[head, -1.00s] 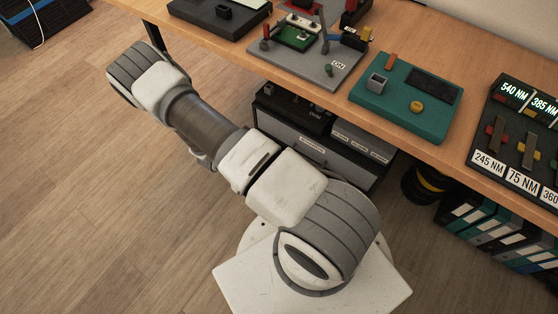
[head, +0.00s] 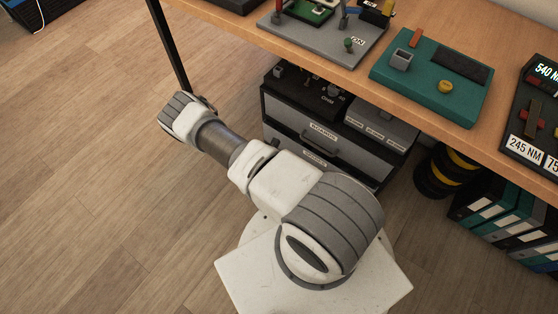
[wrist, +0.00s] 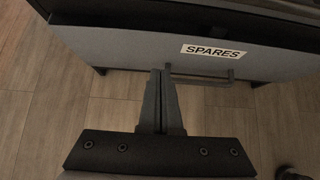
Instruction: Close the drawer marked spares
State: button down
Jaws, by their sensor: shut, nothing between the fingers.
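The spares drawer front (wrist: 125,45) is a light grey panel across the upper part of the wrist view, with a white SPARES label (wrist: 213,51) and a bar handle (wrist: 205,78) below it. A dark strip runs along its top edge; I cannot tell how far out it stands. My gripper (wrist: 160,73) is shut and empty, its tips at the panel's lower edge, beside the handle's left end; contact is unclear. In the head view the drawer cabinet (head: 374,168) stands under the bench, its lower front partly hidden by my arm. My gripper is hidden there.
The wooden bench top (head: 330,72) overhangs the cabinet, with a bench leg (head: 170,45) to the left. Black and yellow rolls (head: 445,172) and binders (head: 500,212) stand to the right. The wooden floor (head: 90,190) at left is clear.

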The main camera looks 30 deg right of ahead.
aim_at(296, 146)
jog(key=d, duration=0.1)
jog(key=w+d+b, duration=0.1)
jog(key=d+f, duration=0.1)
jog(key=shift+w+d+f, duration=0.1)
jog(key=shift+w+d, duration=0.2)
jog(key=shift+w+d+b, duration=0.2)
jog(key=shift+d+b, duration=0.1)
jog(key=shift+d, duration=0.25)
